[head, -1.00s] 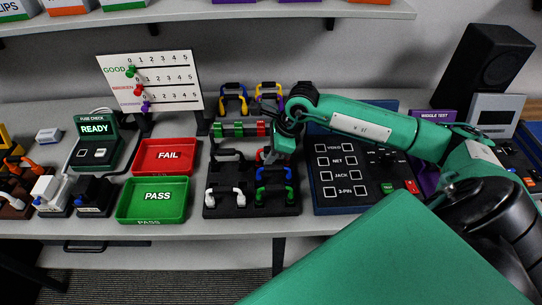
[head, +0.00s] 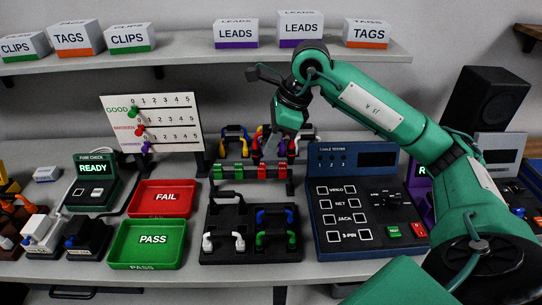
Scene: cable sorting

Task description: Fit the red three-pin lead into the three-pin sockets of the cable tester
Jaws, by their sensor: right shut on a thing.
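The cable tester (head: 381,228) is a dark blue panel right of centre, with rows of sockets labelled VIDEO, NET, JACK and 3-PIN. The pair of 3-PIN sockets (head: 364,234) is at the bottom and looks empty. My right gripper (head: 272,148) is raised above the back of the lead tray, left of the tester and pointing down. It is shut on the red lead (head: 267,141), which is mostly hidden by the fingers and blends with coloured leads behind it. My left gripper is not in view.
The black lead tray (head: 250,252) holds black, blue, green and white leads. A rail of green and red clips (head: 237,173) stands behind it. Red FAIL (head: 163,212) and green PASS (head: 182,262) trays lie left. A fuse checker (head: 95,172) reads READY.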

